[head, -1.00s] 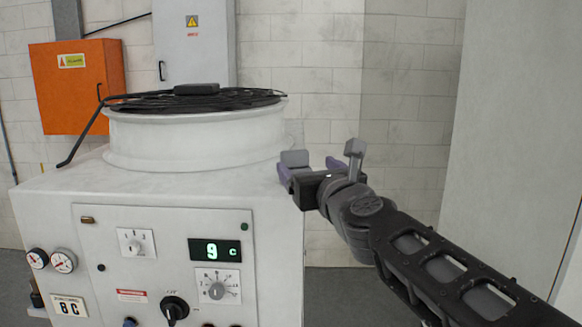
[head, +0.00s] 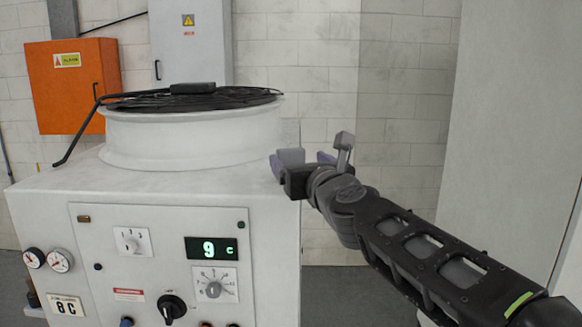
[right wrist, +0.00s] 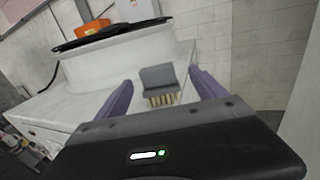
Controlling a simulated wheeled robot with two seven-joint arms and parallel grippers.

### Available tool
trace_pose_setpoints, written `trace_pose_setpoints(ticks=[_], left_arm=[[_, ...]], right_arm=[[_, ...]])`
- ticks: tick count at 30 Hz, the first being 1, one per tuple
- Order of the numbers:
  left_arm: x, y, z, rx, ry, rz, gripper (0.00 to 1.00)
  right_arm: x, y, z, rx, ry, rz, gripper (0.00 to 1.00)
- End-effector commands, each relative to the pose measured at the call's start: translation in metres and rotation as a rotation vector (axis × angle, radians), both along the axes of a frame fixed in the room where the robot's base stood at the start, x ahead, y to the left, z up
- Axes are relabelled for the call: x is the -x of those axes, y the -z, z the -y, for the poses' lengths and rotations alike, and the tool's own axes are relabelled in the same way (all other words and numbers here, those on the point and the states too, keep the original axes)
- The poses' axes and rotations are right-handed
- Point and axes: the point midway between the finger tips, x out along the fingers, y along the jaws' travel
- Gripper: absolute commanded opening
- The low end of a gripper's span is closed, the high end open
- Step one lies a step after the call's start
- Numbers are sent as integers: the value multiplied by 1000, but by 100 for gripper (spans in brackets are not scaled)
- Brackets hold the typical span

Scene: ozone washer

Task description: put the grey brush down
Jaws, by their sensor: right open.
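The grey brush (right wrist: 158,80) shows in the right wrist view with its pale bristles pointing down. It stands at the white machine's top near its right edge, between my right gripper's two purple fingers (right wrist: 160,92), with a visible gap on each side. In the head view the brush (head: 291,156) is a small grey block at the machine's right top corner. My right gripper (head: 298,163) is open around it there. The gripper body hides the brush's lower part in the head view. My left gripper is not in view.
The white machine (head: 170,200) has a round drum (head: 190,138) on top with a black grille and a dark bar. Its front carries dials and a display. An orange box (head: 72,85) hangs on the wall behind. A grey panel (head: 510,120) stands at the right.

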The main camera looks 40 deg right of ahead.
Motion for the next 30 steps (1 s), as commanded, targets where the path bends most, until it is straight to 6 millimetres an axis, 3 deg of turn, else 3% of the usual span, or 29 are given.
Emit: trace_pose_setpoints(ticks=[12,30], left_arm=[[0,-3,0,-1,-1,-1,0],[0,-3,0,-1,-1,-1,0]], right_arm=[[-48,4,12,0,-1,-2,80],[-48,4,12,1,0,-1,80]])
